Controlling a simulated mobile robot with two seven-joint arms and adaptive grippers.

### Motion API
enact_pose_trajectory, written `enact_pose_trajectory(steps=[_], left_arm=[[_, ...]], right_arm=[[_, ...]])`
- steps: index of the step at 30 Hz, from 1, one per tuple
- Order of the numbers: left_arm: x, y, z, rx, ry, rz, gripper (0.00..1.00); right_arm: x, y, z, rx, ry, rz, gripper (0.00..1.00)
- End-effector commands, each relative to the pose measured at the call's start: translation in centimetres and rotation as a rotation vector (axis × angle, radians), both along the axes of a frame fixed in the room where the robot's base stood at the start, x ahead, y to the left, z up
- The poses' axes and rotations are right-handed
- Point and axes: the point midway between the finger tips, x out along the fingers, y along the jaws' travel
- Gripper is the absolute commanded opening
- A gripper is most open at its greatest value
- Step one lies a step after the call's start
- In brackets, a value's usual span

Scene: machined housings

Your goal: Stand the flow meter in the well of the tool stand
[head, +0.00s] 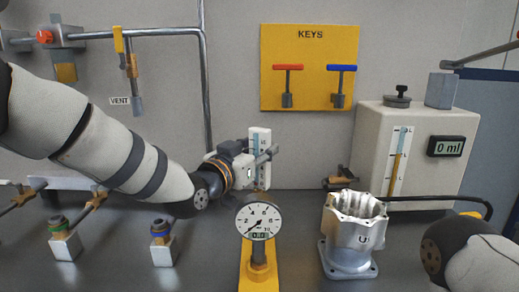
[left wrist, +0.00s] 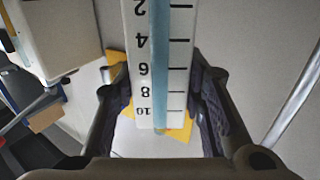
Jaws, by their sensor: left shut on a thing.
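The flow meter (head: 262,140) is a tall white block with a blue tube and a black scale. My left gripper (head: 256,165) is shut on it and holds it upright, behind the dial gauge. In the left wrist view the flow meter (left wrist: 158,60) stands between both fingers, its numbers upside down. Its lower end is partly hidden in the head view. I cannot clearly make out a tool stand or its well. A yellow base (head: 246,275) stands below the gauge, partly hidden by it. My right gripper is not in view.
A round dial gauge (head: 259,220) stands in front of my left gripper. A silver machined housing (head: 350,250) stands right of it. A beige tank (head: 420,145) is at the back right. Small valve blocks (head: 163,250) are at left. A yellow key board (head: 310,55) hangs on the wall.

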Motion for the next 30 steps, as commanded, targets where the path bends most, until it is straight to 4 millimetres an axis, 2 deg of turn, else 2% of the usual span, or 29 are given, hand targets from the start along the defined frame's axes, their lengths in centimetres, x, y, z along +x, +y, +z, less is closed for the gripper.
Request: enact_pose_trajectory(steps=[11,30], left_arm=[[0.0,0.0,0.1,0.000,-0.002,0.000,0.04],[0.0,0.0,-1.4,0.000,-0.002,0.000,0.04]], right_arm=[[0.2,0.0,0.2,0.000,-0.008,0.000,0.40],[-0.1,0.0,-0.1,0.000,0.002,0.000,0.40]])
